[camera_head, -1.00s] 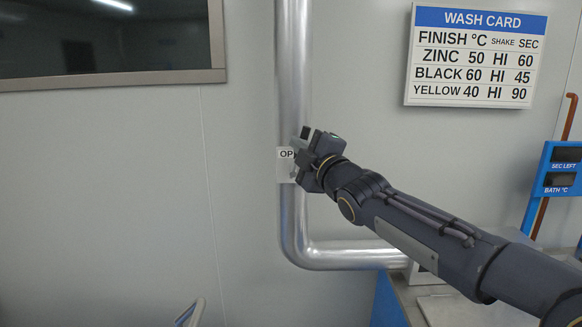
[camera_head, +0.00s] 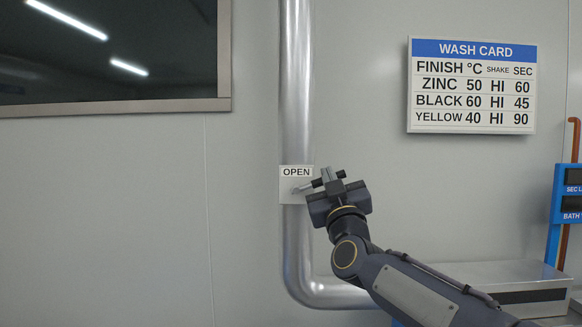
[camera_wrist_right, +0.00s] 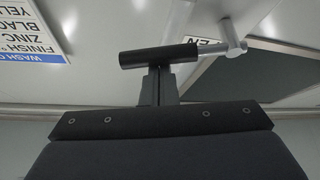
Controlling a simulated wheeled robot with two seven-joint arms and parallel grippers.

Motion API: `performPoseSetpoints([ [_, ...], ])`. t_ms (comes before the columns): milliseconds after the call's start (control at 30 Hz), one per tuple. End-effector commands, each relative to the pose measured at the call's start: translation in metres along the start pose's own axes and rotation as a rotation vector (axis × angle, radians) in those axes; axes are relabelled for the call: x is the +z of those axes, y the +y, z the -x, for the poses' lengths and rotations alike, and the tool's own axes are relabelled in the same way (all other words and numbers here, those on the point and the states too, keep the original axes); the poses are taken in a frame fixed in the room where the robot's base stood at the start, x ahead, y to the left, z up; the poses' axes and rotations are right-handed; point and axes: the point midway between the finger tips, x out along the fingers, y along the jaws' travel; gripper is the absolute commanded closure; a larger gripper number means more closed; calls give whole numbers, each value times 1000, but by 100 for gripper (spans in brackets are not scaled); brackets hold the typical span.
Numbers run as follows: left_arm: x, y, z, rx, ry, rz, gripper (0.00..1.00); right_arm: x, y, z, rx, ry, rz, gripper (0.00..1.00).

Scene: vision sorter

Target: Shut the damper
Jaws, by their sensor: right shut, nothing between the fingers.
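The damper is a small light plate (camera_head: 290,198) marked OPEN on the vertical metal duct (camera_head: 297,90). Its silver lever (camera_head: 304,188) points right and slightly up and ends in a dark cylindrical grip. In the right wrist view the dark grip (camera_wrist_right: 142,57) lies crosswise, with the lever (camera_wrist_right: 213,53) running right to its pivot. My right gripper (camera_head: 331,181) is at the grip, just right of the plate. Its fingers (camera_wrist_right: 158,82) are shut with nothing between them, their tips close to the grip; I cannot tell whether they touch it. My left gripper is out of view.
A wash card (camera_head: 472,85) hangs on the wall to the right, with a dark window (camera_head: 115,50) at upper left. A blue panel (camera_head: 567,195) stands at the right edge. A grey box (camera_head: 490,275) is behind my right forearm.

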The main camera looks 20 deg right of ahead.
Motion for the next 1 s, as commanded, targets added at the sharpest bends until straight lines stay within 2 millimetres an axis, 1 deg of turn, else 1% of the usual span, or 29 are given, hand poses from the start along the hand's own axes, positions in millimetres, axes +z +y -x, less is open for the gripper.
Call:
performPoseSetpoints([
  [33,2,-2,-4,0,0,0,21,6,-2,3,17,-3,-35,100],
  [267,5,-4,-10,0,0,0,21,15,-2,8,96,-3,-170,100],
  [600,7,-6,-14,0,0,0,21,21,-1,12,99,-3,-170,100],
  [1000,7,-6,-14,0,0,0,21,22,-1,12,98,-2,-169,100],
])
